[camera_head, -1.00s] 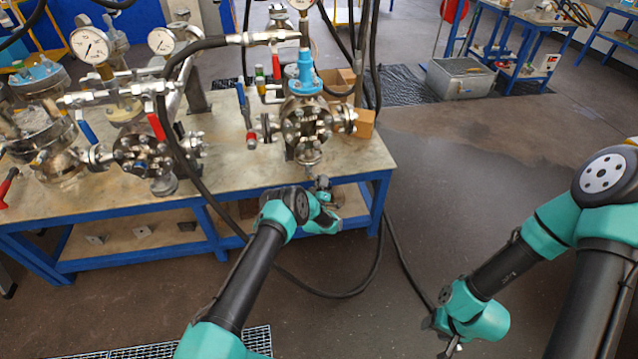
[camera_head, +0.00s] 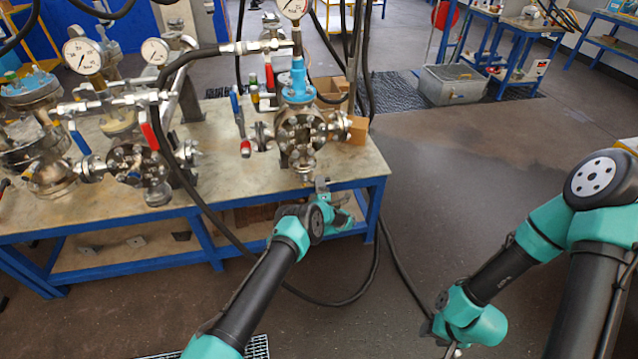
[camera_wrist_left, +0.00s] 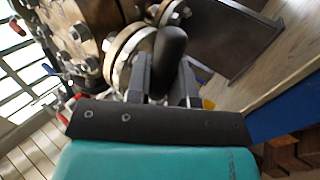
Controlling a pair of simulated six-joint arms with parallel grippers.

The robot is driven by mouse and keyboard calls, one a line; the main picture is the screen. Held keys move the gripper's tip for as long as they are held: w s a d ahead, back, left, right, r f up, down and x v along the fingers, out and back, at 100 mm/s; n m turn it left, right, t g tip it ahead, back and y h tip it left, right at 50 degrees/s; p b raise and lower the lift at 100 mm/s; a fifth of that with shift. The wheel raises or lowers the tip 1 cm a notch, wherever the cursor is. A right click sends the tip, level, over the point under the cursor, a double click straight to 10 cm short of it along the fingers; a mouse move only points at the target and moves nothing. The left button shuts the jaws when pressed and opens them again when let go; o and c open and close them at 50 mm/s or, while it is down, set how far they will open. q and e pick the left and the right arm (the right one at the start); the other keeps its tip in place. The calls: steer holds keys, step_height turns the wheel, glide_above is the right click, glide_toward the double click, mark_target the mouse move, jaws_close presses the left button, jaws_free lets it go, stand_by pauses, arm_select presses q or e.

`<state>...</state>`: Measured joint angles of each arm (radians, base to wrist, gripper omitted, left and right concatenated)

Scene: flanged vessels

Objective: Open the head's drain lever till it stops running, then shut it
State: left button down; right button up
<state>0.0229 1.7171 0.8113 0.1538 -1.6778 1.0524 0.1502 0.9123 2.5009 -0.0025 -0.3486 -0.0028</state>
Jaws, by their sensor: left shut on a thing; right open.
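The head is a flanged steel vessel (camera_head: 301,137) with a blue neck and a gauge on top, near the bench's front edge. My left gripper (camera_head: 322,184) is just below and in front of its bottom outlet. In the left wrist view, its two fingers (camera_wrist_left: 166,82) are closed around a black rounded lever handle (camera_wrist_left: 171,45), beside a bolted flange (camera_wrist_left: 130,55). The lever itself is too small to make out in the head view. No running liquid can be made out. My right gripper (camera_head: 452,348) is open and empty, low at the right over the floor.
The bench (camera_head: 232,185) also carries other flanged vessels (camera_head: 135,165) and gauges at the left. A black hose (camera_head: 195,190) loops down in front of the bench, behind my left arm.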

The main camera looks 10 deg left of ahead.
arm_select(q)
steer(key=shift+r, duration=0.1)
steer(key=c, duration=1)
jaws_free()
